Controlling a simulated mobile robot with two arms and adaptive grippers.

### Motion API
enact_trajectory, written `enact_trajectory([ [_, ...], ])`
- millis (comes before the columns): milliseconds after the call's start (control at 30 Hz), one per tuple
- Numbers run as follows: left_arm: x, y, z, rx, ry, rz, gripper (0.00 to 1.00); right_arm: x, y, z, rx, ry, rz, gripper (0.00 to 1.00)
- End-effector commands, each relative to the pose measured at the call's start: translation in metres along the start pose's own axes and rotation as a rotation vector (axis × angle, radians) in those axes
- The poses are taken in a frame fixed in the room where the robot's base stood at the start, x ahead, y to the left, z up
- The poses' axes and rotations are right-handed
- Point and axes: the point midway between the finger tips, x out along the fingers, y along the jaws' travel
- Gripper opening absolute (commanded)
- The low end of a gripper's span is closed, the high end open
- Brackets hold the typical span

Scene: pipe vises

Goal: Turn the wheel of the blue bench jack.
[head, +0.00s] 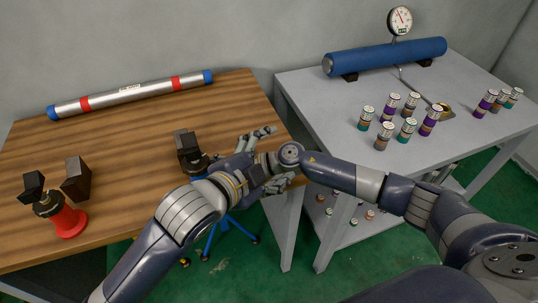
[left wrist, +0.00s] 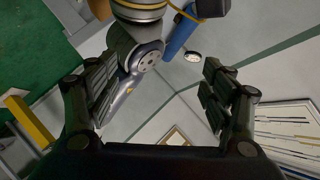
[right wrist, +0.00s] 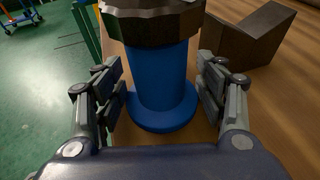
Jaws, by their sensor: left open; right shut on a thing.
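The blue bench jack stands on the wooden table; its dark jaw block (head: 188,146) and dark collar (head: 196,164) show in the head view, while my left arm hides the rest. In the right wrist view its blue post (right wrist: 162,75) and round base rise to a dark knurled wheel (right wrist: 150,22). My right gripper (right wrist: 160,88) is shut on the jack, with a finger on each side of the post just below the wheel. My left gripper (head: 280,158) is open and empty, its fingers around my right wrist joint; whether they touch cannot be told.
A red bench jack (head: 67,221) stands at the left of the wooden table (head: 120,150). A silver pipe (head: 130,94) lies at the back. On the grey table (head: 310,100) are a blue cylinder (head: 385,58), a gauge (head: 399,20) and several small cans. Blue stand legs (head: 217,236) are below.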

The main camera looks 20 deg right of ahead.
Motion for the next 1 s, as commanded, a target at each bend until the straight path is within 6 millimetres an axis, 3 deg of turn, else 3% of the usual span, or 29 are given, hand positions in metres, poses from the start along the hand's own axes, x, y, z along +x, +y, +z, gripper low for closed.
enact_trajectory([
  [367,0.010,-0.011,-0.003,-0.069,-0.038,0.034,0.74,0.000,-0.001,0.002,-0.001,-0.002,-0.001,0.52],
  [767,0.029,-0.065,-0.008,-0.431,-0.357,0.089,0.74,0.000,-0.001,0.002,-0.001,-0.002,-0.001,0.52],
  [867,0.024,-0.083,0.004,-0.548,-0.496,0.071,0.74,0.000,-0.001,0.001,-0.001,-0.002,-0.002,0.52],
  [1000,0.002,-0.108,0.050,-0.786,-0.780,0.060,0.74,0.000,-0.001,0.001,-0.001,-0.002,-0.002,0.52],
])
